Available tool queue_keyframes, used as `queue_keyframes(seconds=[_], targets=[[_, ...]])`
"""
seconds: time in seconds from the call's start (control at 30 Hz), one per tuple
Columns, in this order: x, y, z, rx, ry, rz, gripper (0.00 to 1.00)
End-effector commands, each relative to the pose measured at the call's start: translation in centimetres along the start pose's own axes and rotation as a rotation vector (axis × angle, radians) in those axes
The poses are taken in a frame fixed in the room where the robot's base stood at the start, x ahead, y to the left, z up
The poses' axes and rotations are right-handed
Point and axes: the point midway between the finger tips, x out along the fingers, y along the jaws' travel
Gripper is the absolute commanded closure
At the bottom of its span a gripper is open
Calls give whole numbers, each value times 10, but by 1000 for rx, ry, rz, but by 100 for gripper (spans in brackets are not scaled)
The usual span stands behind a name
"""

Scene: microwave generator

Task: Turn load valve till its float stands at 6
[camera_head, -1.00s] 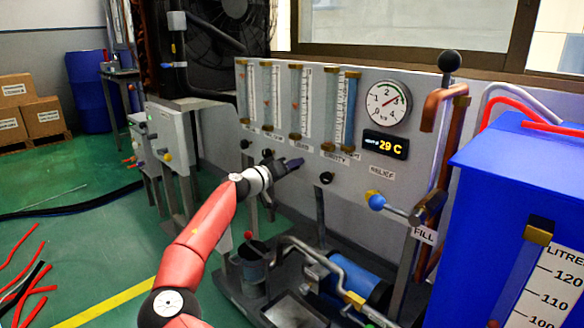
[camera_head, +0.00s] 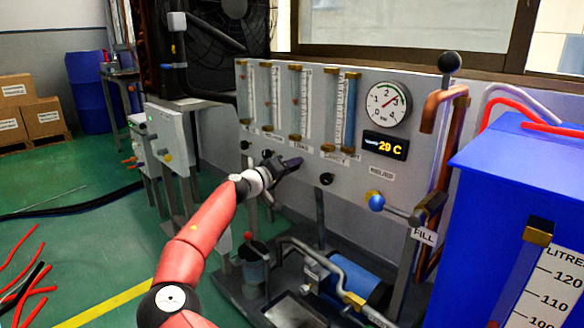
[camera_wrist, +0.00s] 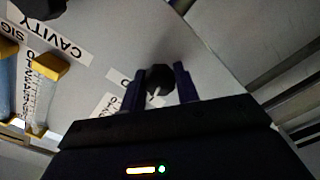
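The grey panel (camera_head: 290,130) carries several upright flow tubes with round black valve knobs below. The load tube (camera_head: 302,103) is third from the left, left of the cavity tube (camera_head: 346,110). Its float is too small to read against the scale. My gripper (camera_head: 292,165) is at the panel below the load tube and hides the knob there in the head view. In the wrist view, its two dark fingers (camera_wrist: 160,88) stand on either side of a black knob (camera_wrist: 158,78) with a pale line, with no clear gap at either side.
The cavity knob (camera_head: 326,178) is just right of my gripper. A dial gauge (camera_head: 388,103) and a 29 C display (camera_head: 385,145) are on the panel's right. Pipes and a pump (camera_head: 355,280) lie below.

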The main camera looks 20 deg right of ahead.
Motion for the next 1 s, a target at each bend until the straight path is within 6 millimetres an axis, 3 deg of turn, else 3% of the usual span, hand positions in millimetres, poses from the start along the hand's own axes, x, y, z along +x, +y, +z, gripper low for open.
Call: queue_keyframes(seconds=[0.03,0.13,0.47,0.8,1.0], targets=[[0,0,0,0,0,0,62],[0,0,0,0,0,0,49],[-3,0,0,1,1,0,48],[-56,-1,0,1,1,-2,48],[-76,0,0,0,0,0,48]])
